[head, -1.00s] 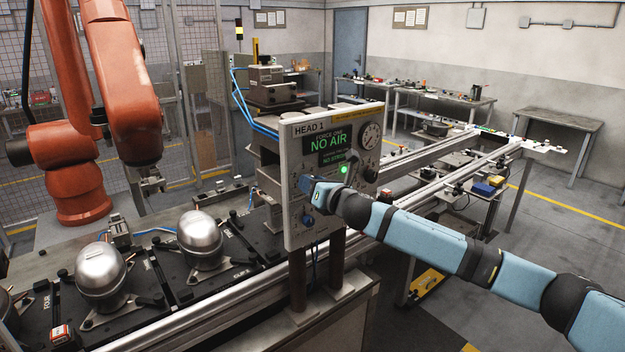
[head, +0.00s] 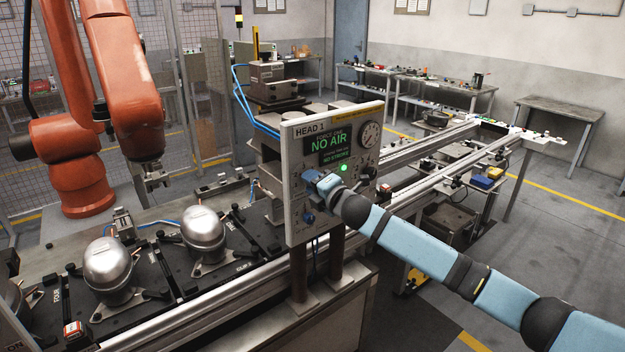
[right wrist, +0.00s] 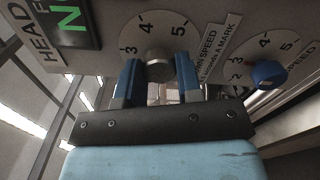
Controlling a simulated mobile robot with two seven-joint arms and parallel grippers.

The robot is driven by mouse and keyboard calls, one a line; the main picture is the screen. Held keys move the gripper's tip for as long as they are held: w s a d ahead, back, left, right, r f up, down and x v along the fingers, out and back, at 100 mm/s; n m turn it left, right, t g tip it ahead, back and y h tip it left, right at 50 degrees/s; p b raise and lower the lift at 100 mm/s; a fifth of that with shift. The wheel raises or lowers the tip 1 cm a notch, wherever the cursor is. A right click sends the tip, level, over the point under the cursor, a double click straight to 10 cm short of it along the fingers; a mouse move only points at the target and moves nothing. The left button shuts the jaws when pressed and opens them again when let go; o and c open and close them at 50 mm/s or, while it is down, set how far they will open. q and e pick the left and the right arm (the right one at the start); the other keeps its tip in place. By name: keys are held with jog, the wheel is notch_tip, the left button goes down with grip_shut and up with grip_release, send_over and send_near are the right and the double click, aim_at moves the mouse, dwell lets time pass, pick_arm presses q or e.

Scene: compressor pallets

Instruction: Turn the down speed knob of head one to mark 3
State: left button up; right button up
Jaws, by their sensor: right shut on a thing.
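The grey head one panel (head: 296,150) stands upright and reads "HEAD 1", "NO AIR" and "NO STROKE". My right gripper (head: 310,178) is at its face and covers the upper dial in the head view. In the right wrist view, the two blue fingers of my right gripper (right wrist: 159,72) are shut on the sides of a grey knob (right wrist: 160,66). Its white dial (right wrist: 172,24) shows 3, 4 and 5, with a partly hidden "SPEED" label beside it. I cannot make out a pointer on the knob. My left gripper is out of view.
A second dial with a blue knob (right wrist: 269,74) sits close by; that blue knob also shows lower on the panel (head: 308,218). A green light (head: 344,168) and a round gauge (head: 370,134) are on the panel. Silver domed compressors (head: 108,262) stand on pallets to the left.

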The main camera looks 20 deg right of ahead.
jog(key=m+p, duration=0.2)
jog(key=m, duration=0.7)
jog(key=shift+r, duration=0.1)
jog(key=shift+p, duration=0.3)
jog(key=o, duration=0.9)
jog(key=shift+o, duration=0.2)
